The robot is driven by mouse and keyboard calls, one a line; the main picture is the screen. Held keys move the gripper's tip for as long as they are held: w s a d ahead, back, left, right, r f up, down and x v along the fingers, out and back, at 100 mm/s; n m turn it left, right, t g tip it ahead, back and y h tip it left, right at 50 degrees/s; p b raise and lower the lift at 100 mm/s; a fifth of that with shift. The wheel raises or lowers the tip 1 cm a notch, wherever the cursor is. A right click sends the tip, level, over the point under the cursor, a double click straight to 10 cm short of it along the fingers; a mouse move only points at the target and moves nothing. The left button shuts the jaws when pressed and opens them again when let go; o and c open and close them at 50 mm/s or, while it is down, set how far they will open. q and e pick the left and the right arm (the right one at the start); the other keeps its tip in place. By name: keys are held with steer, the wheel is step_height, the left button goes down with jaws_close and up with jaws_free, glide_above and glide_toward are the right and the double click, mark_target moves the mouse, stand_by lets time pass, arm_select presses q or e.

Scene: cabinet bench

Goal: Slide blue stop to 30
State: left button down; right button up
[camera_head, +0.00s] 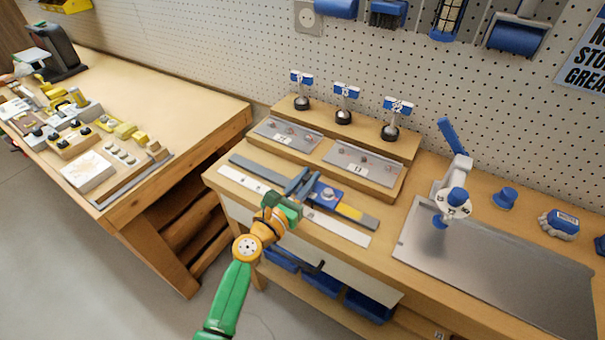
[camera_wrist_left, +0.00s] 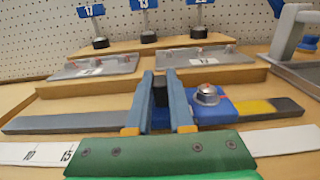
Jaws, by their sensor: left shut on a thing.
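The blue stop (camera_head: 327,196) with a silver knob sits on a long grey rail (camera_head: 262,172) on the bench; it also shows in the left wrist view (camera_wrist_left: 215,110). A white scale strip (camera_head: 338,229) runs along the rail's front; 10 and 15 are readable in the left wrist view (camera_wrist_left: 38,153). My left gripper (camera_head: 301,185) is at the stop's left side, shut on a dark upright part that appears to belong to the stop. In the left wrist view, my gripper (camera_wrist_left: 160,118) hides the scale under the stop, so its reading cannot be told. My right gripper is out of view.
A yellow band (camera_head: 349,211) marks the rail right of the stop. Behind it, a stepped wooden stand (camera_head: 400,148) holds metal plates and knobs with blue number tags. A metal plate (camera_head: 500,262) and white-blue lever device (camera_head: 455,185) are to the right.

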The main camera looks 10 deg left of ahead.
arm_select(q)
steer(key=shift+s+d, duration=0.15)
steer(key=shift+d, duration=0.25)
steer(key=c, duration=0.8)
jaws_free()
steer(key=v, duration=0.7)
